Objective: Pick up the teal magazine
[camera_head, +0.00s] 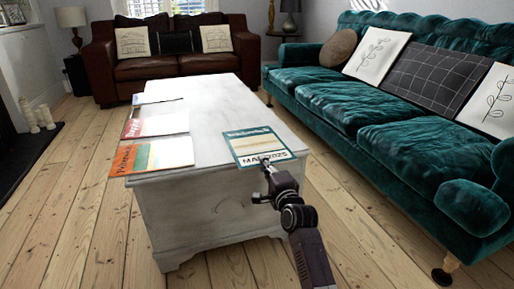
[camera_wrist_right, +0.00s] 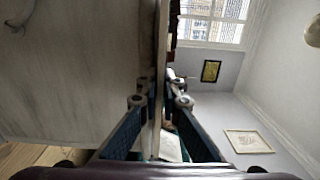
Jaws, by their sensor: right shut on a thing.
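The teal magazine (camera_head: 257,143) has a cream cover with a teal band and "MAR 2025" along its near edge. It is at the front right corner of the white chest top, its near edge at or just past the chest's edge. My right gripper (camera_head: 268,163) is at that near edge and shut on it. In the right wrist view the fingers (camera_wrist_right: 160,100) stand on either side of a thin edge-on strip, the magazine (camera_wrist_right: 156,120). Whether the magazine is lifted off the top is hard to tell. My left gripper is not in view.
The white chest (camera_head: 205,125) also bears several other magazines, including an orange one (camera_head: 150,157) and a red and white one (camera_head: 155,122), along its left side. A teal sofa (camera_head: 370,110) stands to the right, a brown leather sofa (camera_head: 150,68) behind. Floorboards between are clear.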

